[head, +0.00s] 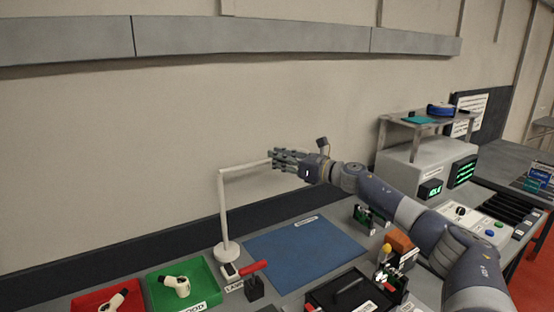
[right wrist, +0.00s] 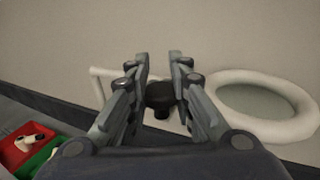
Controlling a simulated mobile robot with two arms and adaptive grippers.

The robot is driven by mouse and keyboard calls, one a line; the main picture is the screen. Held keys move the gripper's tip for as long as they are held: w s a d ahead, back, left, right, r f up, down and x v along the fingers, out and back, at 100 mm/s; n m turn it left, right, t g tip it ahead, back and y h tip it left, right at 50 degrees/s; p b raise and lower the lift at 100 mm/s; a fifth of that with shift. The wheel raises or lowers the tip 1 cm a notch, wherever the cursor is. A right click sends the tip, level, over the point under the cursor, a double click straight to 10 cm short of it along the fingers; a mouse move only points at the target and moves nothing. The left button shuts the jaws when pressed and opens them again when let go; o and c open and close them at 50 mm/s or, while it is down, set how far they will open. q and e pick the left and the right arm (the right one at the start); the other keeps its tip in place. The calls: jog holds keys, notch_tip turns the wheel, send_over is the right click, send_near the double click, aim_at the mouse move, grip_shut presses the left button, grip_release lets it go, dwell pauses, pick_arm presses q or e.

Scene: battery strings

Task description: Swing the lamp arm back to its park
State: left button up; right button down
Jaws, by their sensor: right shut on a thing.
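The lamp is a white upright post (head: 223,212) on a round base, with a thin white arm (head: 245,166) reaching right from its top. My right gripper (head: 281,160) is at the far end of this arm, high above the bench. In the right wrist view, the jaws (right wrist: 162,68) are closed around a dark knob (right wrist: 160,96). A white ring with a grey centre (right wrist: 262,100), apparently the lamp head, is just right of the jaws. The ring cannot be made out in the head view. No marked park position is clear. My left gripper is not in view.
A blue mat (head: 304,252) lies clear below the lamp arm. A green tray (head: 206,280) and red tray (head: 82,302) hold white parts at front left. A red-handled device (head: 254,282) stands near the lamp base. A grey cabinet (head: 412,168) stands right; the wall is behind.

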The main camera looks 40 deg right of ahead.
jog(key=c, duration=1.3)
grip_release()
jog(key=shift+s+d+r+h, duration=0.15)
jog(key=shift+d+h, duration=0.15)
jog(key=shift+d, duration=0.3)
jog(key=shift+c, duration=0.2)
jog(key=shift+s+d, duration=0.15)
jog(key=shift+s, duration=0.05)
jog(key=shift+w+a, duration=0.1)
jog(key=shift+a, duration=0.15)
jog(key=v, duration=1.2)
